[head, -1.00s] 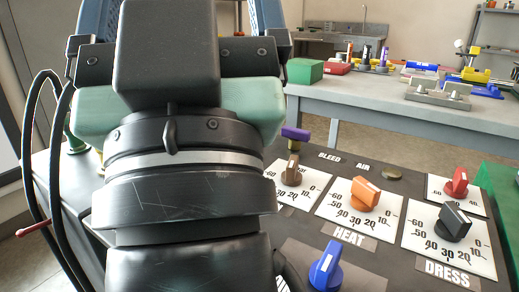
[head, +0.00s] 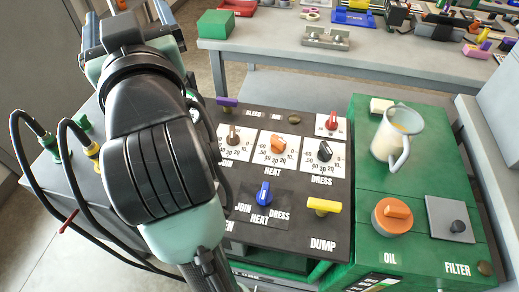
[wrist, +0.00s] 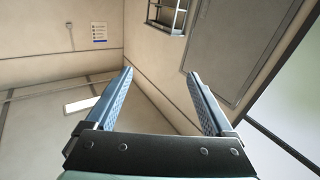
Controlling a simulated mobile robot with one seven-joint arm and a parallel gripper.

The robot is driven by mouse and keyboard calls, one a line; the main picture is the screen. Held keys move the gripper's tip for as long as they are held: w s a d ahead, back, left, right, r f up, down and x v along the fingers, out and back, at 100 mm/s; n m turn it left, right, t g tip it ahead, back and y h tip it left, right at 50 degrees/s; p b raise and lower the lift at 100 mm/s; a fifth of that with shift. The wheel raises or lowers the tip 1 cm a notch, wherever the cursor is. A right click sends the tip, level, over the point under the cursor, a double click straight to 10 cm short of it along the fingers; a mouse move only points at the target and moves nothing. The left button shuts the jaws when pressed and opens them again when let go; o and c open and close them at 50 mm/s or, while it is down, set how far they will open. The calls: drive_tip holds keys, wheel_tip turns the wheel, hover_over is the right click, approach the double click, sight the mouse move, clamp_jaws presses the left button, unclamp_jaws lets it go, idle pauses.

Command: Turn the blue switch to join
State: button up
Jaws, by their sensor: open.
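The blue switch (head: 263,192) stands upright on the black control panel in the head view, with the labels JOIN to its left, HEAT below and DRESS to its right. I cannot tell for certain which label it is set to. My gripper (head: 128,18) is at the upper left, beyond my arm and well away from the switch, with nothing near its fingers. In the wrist view my gripper (wrist: 163,85) is open and empty, its two blue fingers spread apart and facing walls. The switch does not show in the wrist view.
Orange (head: 278,144), black (head: 324,151) and red (head: 332,121) knobs stand behind the switch. A yellow handle (head: 323,206) is to its right. A green cabinet with a pitcher (head: 394,134) is further right. Black hoses (head: 72,190) loop at the left. A workbench (head: 400,62) stands behind.

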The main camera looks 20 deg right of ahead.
drive_tip(key=w+n+g+p, duration=0.2)
drive_tip(key=w+g+p, duration=0.1)
drive_tip(key=p, duration=0.2)
drive_tip(key=n+g+p, duration=0.2)
drive_tip(key=n+g, duration=0.6)
drive_tip(key=g, duration=0.8)
hover_over(264, 190)
wheel_tip(264, 190, down, 24)
drive_tip(key=shift+h, duration=0.3)
wheel_tip(264, 190, down, 13)
drive_tip(key=b, duration=0.5)
drive_tip(key=shift+d, duration=0.1)
drive_tip(key=c, duration=1.4)
